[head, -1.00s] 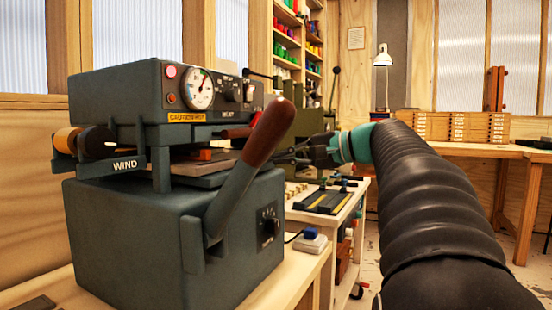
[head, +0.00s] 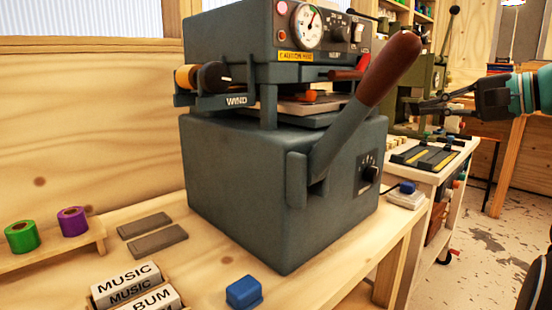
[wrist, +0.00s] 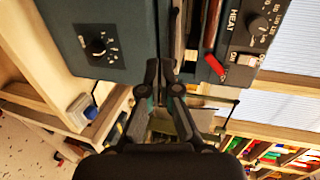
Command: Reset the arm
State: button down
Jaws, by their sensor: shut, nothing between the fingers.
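My gripper (head: 416,107) is at the right of the head view, with its dark fingers pointing left past the machine's lever. In the wrist view my gripper (wrist: 159,68) is shut and empty, its fingertips close together. The grey foil machine (head: 270,190) stands on the bench, with a gauge, knobs and a brown-handled lever (head: 388,72) tilted up to the right. The machine's body also shows in the wrist view (wrist: 125,20), beyond the fingertips. I cannot tell the exact gap between fingers and machine.
On the bench (head: 65,275) are a green roll (head: 22,237) and a purple roll (head: 73,221) on a wooden rack, two grey bars, a box of word blocks (head: 130,285) and a blue block (head: 244,291). A side cart (head: 440,160) stands behind right. Floor is open at right.

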jog(key=s+a+f+n+g+h, duration=0.1)
jog(key=s+a+f+g+h, duration=0.15)
jog(key=a+f, duration=0.6)
jog(key=s+a+f+n+g+h, duration=0.2)
jog(key=s+a+f, duration=0.2)
jog(key=a+f, duration=0.45)
jog(key=s+f+n+h, duration=0.2)
jog(key=s+f, duration=0.4)
jog(key=f, duration=0.3)
jog(key=s+a+f+n+g+h, duration=0.1)
jog(key=s+f+n+h, duration=0.2)
jog(key=f, duration=0.7)
jog(key=s+n, duration=0.2)
jog(key=s, duration=0.1)
jog(key=shift+s+f, duration=0.15)
jog(key=shift+s, duration=0.05)
